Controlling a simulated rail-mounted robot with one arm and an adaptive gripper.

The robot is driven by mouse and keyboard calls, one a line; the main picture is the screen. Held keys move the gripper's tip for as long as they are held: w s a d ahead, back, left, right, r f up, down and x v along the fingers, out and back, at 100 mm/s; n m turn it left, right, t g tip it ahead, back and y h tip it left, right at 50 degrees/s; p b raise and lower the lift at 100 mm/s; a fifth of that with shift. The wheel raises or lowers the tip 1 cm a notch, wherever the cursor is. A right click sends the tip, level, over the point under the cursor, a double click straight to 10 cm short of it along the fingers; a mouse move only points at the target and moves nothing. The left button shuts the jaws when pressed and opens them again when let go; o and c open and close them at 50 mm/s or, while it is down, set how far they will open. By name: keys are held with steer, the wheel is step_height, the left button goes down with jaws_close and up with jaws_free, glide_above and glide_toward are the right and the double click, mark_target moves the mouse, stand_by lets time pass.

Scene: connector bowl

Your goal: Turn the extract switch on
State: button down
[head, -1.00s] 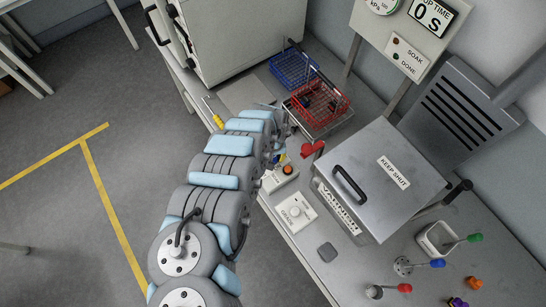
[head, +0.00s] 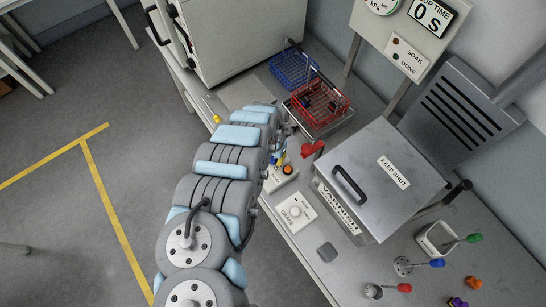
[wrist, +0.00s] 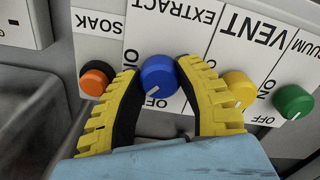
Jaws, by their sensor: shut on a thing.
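The blue extract switch knob (wrist: 158,76) sits on a white panel under the upside-down EXTRACT label (wrist: 175,14) in the wrist view. A white pointer line on its face points toward the lower left. My gripper (wrist: 158,72) has its two yellow fingers on either side of the knob, shut on it. In the head view, my arm hides most of the gripper and the switch panel.
An orange SOAK button (wrist: 93,82) is left of the knob. The yellow VENT knob (wrist: 240,88) is close to my right finger, with a green knob (wrist: 293,101) beyond. In the head view, a lidded metal box (head: 385,175) and a red wire basket (head: 318,103) stand on the bench.

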mark_target(273, 158)
steer(key=m, duration=0.5)
steer(key=shift+m, duration=0.3)
steer(key=m, duration=0.4)
steer(key=shift+m, duration=0.4)
steer(key=c, duration=0.6)
jaws_free()
step_height(273, 158, up, 10)
steer(key=shift+w, duration=0.1)
steer(key=shift+r, duration=1)
